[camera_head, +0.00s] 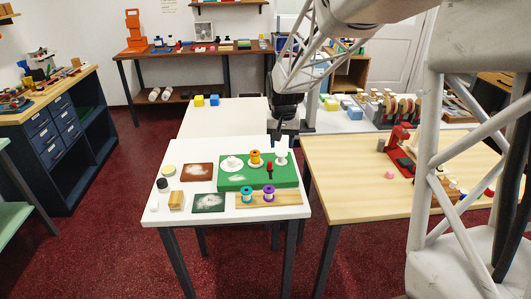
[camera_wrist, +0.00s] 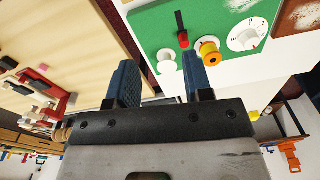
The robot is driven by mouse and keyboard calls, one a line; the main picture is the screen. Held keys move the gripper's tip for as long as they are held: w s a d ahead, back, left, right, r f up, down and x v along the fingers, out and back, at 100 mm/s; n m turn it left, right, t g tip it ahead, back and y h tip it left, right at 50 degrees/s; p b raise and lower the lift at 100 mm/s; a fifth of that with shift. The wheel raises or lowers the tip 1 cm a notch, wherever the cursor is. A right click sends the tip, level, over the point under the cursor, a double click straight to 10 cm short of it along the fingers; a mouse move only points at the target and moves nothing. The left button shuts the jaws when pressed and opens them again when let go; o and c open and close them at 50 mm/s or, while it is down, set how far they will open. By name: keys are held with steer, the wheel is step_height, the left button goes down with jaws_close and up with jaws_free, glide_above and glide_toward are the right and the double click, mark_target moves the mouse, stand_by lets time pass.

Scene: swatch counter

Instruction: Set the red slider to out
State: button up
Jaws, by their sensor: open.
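The red slider (camera_head: 269,170) stands in a dark slot on the green board (camera_head: 229,183). In the wrist view the red slider (camera_wrist: 183,40) sits at one end of its dark slot (camera_wrist: 179,20) on the green board (camera_wrist: 150,36). No readable "out" marking shows. My gripper (camera_wrist: 160,78) is open and empty, its two dark fingers apart near the board's edge. In the head view my gripper (camera_head: 280,134) hangs behind the board, above and apart from the slider. The slider is not between the fingers.
On the board are an orange-yellow knob (camera_head: 255,157), a white dial (camera_head: 232,162) and a white peg-like piece (camera_head: 281,150). In front, a wooden strip (camera_head: 284,199) holds a teal spool (camera_head: 246,195) and a purple spool (camera_head: 269,192). Swatches and small blocks lie to the left.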

glide_above(270, 162)
steer(key=shift+g, duration=0.3)
step_height(270, 162, down, 7)
steer(key=shift+f, duration=0.15)
steer(key=shift+f, duration=0.1)
steer(key=shift+f, duration=3.8)
jaws_close()
